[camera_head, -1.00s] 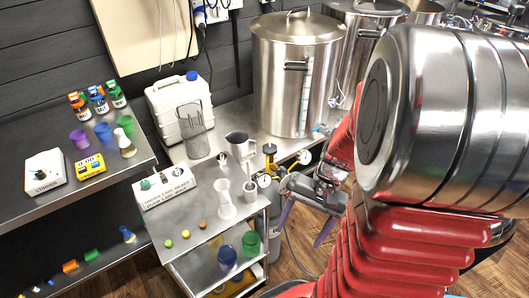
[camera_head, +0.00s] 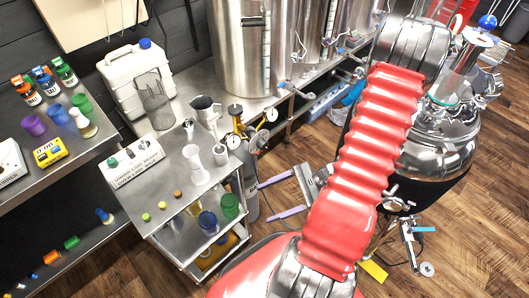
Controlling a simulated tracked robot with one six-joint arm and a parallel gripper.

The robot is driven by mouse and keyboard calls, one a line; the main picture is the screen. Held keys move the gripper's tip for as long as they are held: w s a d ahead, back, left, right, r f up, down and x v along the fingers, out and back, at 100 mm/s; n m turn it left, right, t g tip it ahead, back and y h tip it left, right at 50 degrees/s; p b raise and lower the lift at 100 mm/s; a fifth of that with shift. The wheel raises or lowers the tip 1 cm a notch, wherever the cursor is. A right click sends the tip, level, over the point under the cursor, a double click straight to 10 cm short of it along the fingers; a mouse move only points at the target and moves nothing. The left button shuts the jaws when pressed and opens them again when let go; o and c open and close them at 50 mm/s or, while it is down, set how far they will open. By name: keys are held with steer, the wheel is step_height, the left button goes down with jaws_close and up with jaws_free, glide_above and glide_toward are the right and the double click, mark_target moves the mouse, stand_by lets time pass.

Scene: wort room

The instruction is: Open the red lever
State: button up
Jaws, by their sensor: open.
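My gripper (camera_head: 264,202) shows in the middle of the head view, left of my red bellows-covered arm. Its two purple fingers are spread wide, point left and hold nothing. It is right of the gas cylinder (camera_head: 247,185) with gauges beside the small steel cart (camera_head: 188,215). I cannot pick out a red lever for certain. Small valves (camera_head: 285,88) sit low on the steel kettles (camera_head: 243,50), but their handles look blue or are too small to tell. My arm hides part of the area on the right.
A dark-based steel vessel (camera_head: 447,150) stands at the right, partly behind my arm. A fitting with a blue handle (camera_head: 410,240) is low in front of it. A white jug (camera_head: 130,75) and mesh basket (camera_head: 152,98) stand at the left. Wooden floor (camera_head: 300,150) shows around the gripper.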

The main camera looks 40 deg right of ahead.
steer(key=w+d+f+m+t+h, duration=0.3)
steer(key=d+m+t+h, duration=0.2)
steer(key=d+m+t, duration=0.1)
steer(key=w+d+f+m+t+h, duration=0.3)
steer(key=d+m+t+h, duration=0.1)
steer(key=d+m+t, duration=0.2)
steer(key=d+m, duration=0.1)
steer(key=d, duration=0.1)
steer(key=shift+w+d+f+m+t+h, duration=0.15)
steer(key=shift+d+f+m+t+h, duration=0.15)
steer(key=shift+f+h, duration=0.1)
steer(key=shift+w, duration=0.1)
steer(key=w+a, duration=0.2)
steer(key=w, duration=1.1)
steer(key=shift+w, duration=0.25)
